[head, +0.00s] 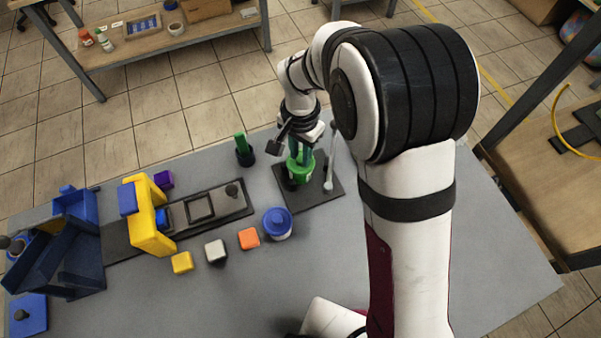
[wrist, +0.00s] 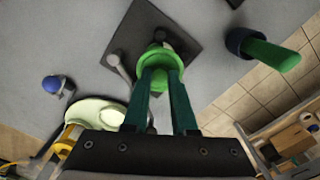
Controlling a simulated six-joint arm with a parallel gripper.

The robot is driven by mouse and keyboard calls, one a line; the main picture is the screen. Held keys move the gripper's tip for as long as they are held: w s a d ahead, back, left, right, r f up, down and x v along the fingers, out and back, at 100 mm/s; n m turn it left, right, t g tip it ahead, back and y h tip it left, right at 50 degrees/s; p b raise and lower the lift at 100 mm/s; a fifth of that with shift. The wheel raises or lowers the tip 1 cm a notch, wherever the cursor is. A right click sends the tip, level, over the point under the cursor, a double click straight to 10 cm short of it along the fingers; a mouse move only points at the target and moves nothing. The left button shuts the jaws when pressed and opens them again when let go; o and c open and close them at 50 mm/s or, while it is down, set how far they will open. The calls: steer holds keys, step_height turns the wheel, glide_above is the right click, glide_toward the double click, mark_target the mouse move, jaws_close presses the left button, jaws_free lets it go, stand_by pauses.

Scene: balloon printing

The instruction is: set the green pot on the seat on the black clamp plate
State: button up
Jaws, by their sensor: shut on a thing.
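The green pot (head: 300,172) is over the black clamp plate (head: 327,202), at its back left part in the head view. My gripper (head: 301,152) is shut on the pot from above. In the wrist view the pot (wrist: 160,57) shows between the two dark green fingers of my gripper (wrist: 163,82), with the clamp plate (wrist: 146,22) beyond it. The pot looks about upright. The seat is hidden under the pot, and I cannot tell whether the pot touches it. A grey lever (head: 330,165) stands on the plate right of the pot.
A green-handled piece in a black base (head: 244,151) stands left of the plate. A blue-lidded pot (head: 278,223) stands in front. Orange, white and yellow blocks (head: 182,262) lie further left, near a yellow frame (head: 149,220). The table right of the plate is clear.

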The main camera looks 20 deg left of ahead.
steer(key=shift+f, duration=0.15)
steer(key=o, duration=0.8)
steer(key=shift+o, duration=0.2)
step_height(320, 180, up, 16)
steer(key=s+d+r+m, duration=0.15)
steer(key=s+d, duration=0.25)
steer(key=d, duration=0.8)
steer(key=s+d+f+y, duration=0.1)
steer(key=s+d, duration=0.4)
steer(key=s, duration=0.2)
steer(key=s+d+f+m, duration=0.1)
steer(key=s+d+f, duration=0.1)
steer(key=s+d, duration=0.2)
steer(key=s, duration=0.3)
steer(key=shift+s+d+f+y, duration=0.25)
steer(key=shift+d+y, duration=0.15)
